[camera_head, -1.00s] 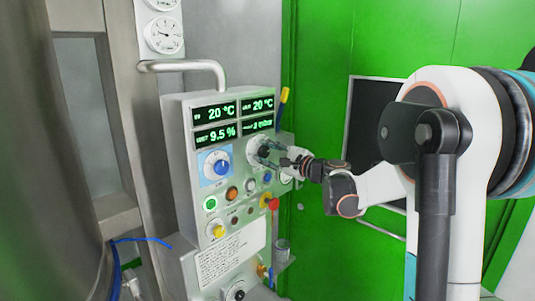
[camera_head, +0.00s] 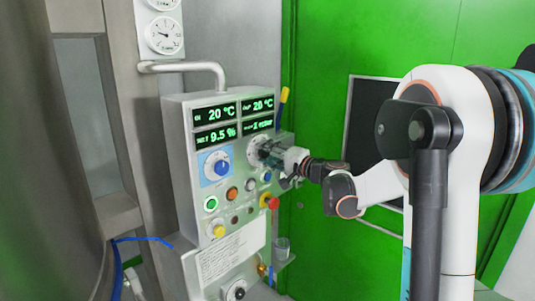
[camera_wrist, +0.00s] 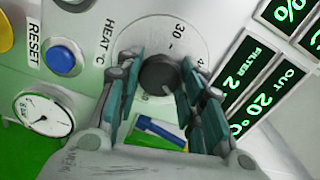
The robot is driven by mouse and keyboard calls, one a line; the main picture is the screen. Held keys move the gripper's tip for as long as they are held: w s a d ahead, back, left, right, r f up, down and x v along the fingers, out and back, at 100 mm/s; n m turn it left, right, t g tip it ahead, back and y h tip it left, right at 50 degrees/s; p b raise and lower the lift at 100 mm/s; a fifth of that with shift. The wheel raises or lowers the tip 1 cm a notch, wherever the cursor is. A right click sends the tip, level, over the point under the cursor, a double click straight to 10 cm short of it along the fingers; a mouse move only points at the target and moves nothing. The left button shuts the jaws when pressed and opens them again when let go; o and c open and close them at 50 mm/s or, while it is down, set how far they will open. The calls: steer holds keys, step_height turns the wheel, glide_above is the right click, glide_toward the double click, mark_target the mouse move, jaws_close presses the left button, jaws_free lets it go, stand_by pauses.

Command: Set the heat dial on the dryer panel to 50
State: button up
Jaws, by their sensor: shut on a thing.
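The dryer panel (camera_head: 180,160) is a grey box with green digital displays. The heat dial (camera_wrist: 158,76) is a dark round knob on a pale round scale plate (camera_wrist: 178,28), with "HEAT °C" printed beside it. A "30" shows on the scale; no 50 can be read, as my fingers cover part of it. My gripper (camera_wrist: 160,88) is shut on the dial, with teal finger pads on both sides of the knob. In the head view my gripper (camera_head: 266,152) reaches the panel from the right and hides most of the dial.
A blue knob (camera_head: 221,168) on a light blue plate sits left of the dial. The blue RESET button (camera_wrist: 62,57), several other buttons and a red knob (camera_head: 272,203) are close below. Displays (camera_head: 215,112) read 20 °C and 9.5 %. A green wall stands behind.

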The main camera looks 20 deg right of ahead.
steer(key=shift+n, duration=0.4)
steer(key=o, duration=1.1)
steer(key=shift+c, duration=0.2)
steer(key=v, duration=1.2)
steer(key=shift+f, duration=0.1)
